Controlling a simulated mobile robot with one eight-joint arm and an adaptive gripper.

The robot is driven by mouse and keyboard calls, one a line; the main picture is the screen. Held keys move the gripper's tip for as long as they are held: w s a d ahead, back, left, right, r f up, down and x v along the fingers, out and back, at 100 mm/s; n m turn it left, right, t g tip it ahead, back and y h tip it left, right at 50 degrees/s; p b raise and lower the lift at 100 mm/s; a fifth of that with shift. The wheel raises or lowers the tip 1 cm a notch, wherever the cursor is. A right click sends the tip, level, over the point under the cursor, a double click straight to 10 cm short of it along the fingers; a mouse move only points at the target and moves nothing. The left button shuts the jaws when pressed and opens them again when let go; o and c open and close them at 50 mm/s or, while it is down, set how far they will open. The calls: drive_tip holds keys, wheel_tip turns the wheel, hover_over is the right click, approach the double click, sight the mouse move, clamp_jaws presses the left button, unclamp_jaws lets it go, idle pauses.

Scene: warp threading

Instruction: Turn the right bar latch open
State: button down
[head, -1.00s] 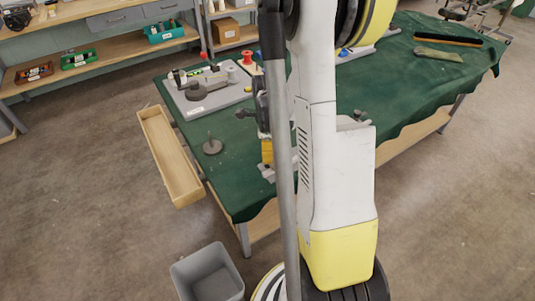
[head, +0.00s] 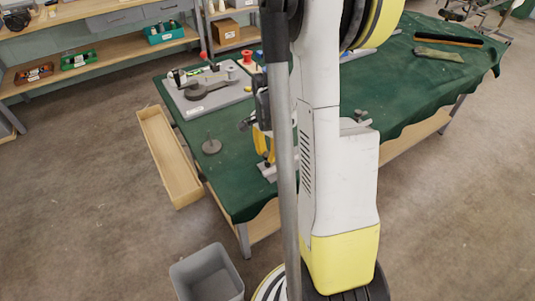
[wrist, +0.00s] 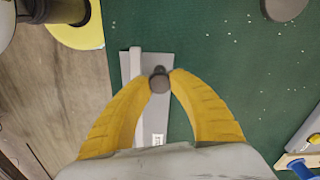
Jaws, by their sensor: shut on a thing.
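In the wrist view my gripper's two yellow fingers (wrist: 160,82) close from both sides on a dark round knob (wrist: 159,84). The knob stands over a grey plate (wrist: 158,62) with a lighter raised bar (wrist: 135,64) along its left side. The plate lies on the green cloth, and my fingers and palm hide its near part. In the head view my gripper (head: 268,160) is low over the table's near edge, at the grey plate (head: 268,173), partly hidden by my column. I cannot tell how far the latch is turned.
A grey board (head: 235,92) with dark fittings and a red spool (head: 247,57) stand further back on the green-covered table (head: 185,140). A dark disc (head: 212,146) lies left of my gripper. An open wooden drawer (head: 187,196) juts out left. A grey bin (head: 205,277) stands on the floor.

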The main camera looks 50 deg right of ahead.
sight(268, 154)
drive_tip(key=n, duration=0.4)
drive_tip(key=shift+n, duration=0.3)
drive_tip(key=shift+n+b, duration=0.3)
drive_tip(key=shift+n, duration=1.6)
drive_tip(key=c, duration=1.1)
unclamp_jaws()
drive_tip(key=shift+c, duration=0.2)
drive_tip(key=shift+r, duration=0.1)
wheel_tip(268, 154, up, 12)
